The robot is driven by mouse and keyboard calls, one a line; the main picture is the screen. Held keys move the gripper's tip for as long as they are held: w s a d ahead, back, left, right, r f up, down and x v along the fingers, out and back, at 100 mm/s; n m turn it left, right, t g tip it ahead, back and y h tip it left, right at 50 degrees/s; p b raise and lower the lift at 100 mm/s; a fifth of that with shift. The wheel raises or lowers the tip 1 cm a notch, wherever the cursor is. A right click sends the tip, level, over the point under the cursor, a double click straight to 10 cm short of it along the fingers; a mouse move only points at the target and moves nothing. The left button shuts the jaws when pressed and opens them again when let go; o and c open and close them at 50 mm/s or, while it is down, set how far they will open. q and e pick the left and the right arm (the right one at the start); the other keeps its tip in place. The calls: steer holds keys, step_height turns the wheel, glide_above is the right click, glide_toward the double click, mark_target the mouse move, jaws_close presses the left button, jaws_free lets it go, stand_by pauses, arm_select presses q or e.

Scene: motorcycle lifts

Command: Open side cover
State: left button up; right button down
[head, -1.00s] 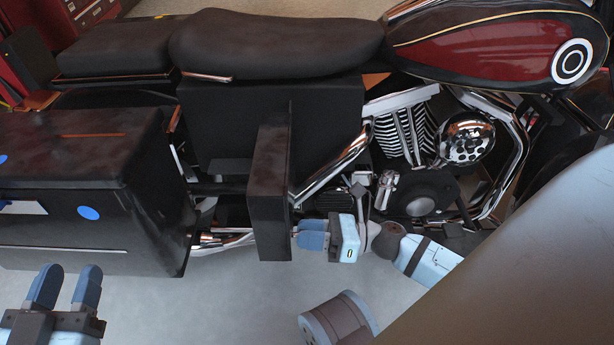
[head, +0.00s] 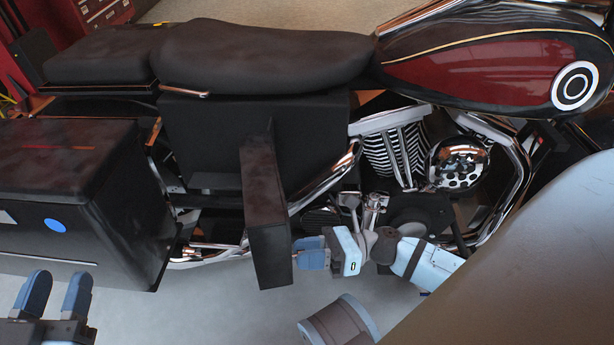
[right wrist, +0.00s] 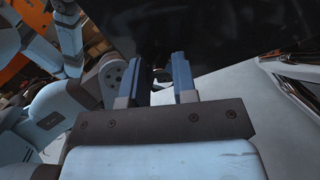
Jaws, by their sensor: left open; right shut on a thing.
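The side cover (head: 265,215) is a flat black panel on the motorcycle's near side. It stands out from the dark box under the seat, swung open and seen nearly edge-on, with its lower end toward me. My right gripper (head: 300,252) is at the lower right edge of the cover, shut on it. In the right wrist view its two blue fingers (right wrist: 163,75) are a little apart against a dark surface, and the exact grip is hard to see. My left gripper (head: 57,292) is open and empty, below the saddlebag at the lower left.
The black saddlebag (head: 75,180) is left of the cover. Chrome pipes and the engine (head: 395,155) are to the right. The seat (head: 265,52) and red tank (head: 480,75) are above. Pale floor (head: 200,310) lies free between my grippers.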

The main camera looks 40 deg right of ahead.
arm_select(q)
steer(key=shift+s+f, duration=0.1)
steer(key=shift+f, duration=0.05)
arm_select(e)
steer(key=shift+d, duration=0.1)
steer(key=c, duration=0.9)
jaws_free()
arm_select(q)
steer(key=n+p, duration=0.1)
steer(key=s+d+n+g+p, duration=0.1)
steer(key=p, duration=0.1)
steer(key=shift+s+d+f+n+y+p, duration=0.1)
steer(key=shift+s+f+n+y+p, duration=0.15)
steer(key=shift+s+n+y+p, duration=0.05)
arm_select(e)
steer(key=v, duration=1.3)
steer(key=shift+d, duration=0.35)
steer(key=shift+s+f, duration=0.1)
steer(key=shift+s, duration=0.05)
arm_select(q)
steer(key=shift+w+r, duration=0.1)
